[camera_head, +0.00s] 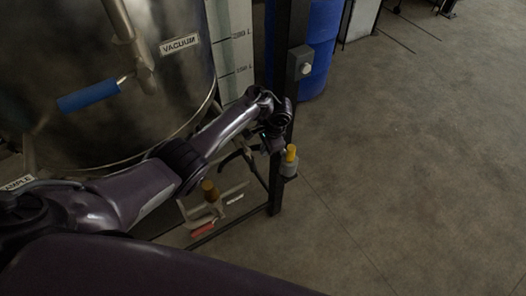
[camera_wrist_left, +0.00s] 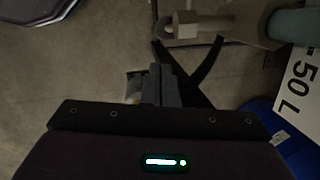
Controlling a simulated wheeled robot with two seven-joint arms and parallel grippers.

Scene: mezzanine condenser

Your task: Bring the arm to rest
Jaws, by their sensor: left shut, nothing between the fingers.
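My left arm (camera_head: 180,165) reaches in from the left, in front of the steel tank. Its gripper (camera_head: 262,146) is small and dark in the head view, beside a dark upright post. In the left wrist view the gripper (camera_wrist_left: 156,88) points over the grey floor. Its fingers are shut with nothing between them. A dark curved piece lies close to the fingers in that view; I cannot tell if they touch. My right gripper is not in view.
The steel tank (camera_head: 165,95), labelled VACUUM, has a blue-handled lever (camera_head: 90,95). The dark post (camera_head: 285,165) carries a yellow-topped fitting (camera_head: 290,158). A blue drum (camera_head: 318,50) stands behind. Floor at right is clear.

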